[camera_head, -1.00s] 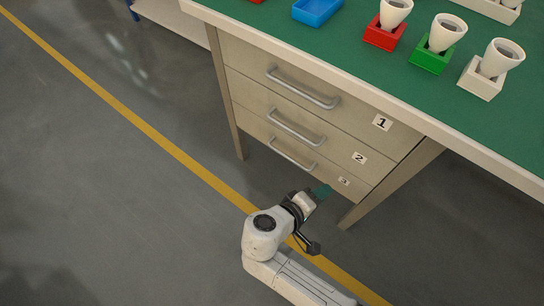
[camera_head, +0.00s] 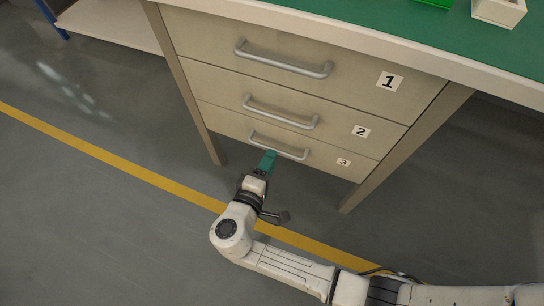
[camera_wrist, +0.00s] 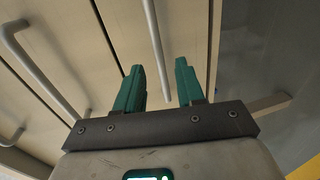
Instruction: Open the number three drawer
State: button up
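The number three drawer (camera_head: 300,165) is the lowest of the desk's drawers and looks shut. Its label "3" (camera_head: 343,161) is at its right end. Its grey bar handle (camera_head: 290,153) runs along the front. My gripper (camera_head: 268,157) is at the left part of that handle, its green fingers overlapping it in the head view. In the wrist view my gripper (camera_wrist: 158,82) is open, with its fingers apart. The handle (camera_wrist: 156,45) runs in the picture between the two fingers. I cannot tell whether it lies fully within the jaws or just beyond them.
Drawer two (camera_head: 315,125) and drawer one (camera_head: 300,80), with like handles, are above and shut. The desk leg (camera_head: 405,150) stands to the right. The green-topped desk (camera_head: 400,20) overhangs. Open floor (camera_head: 100,220) with a yellow line lies in front.

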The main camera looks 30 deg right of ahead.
jog(key=shift+b+x, duration=0.3)
jog(key=shift+x, duration=1.1)
grip_shut()
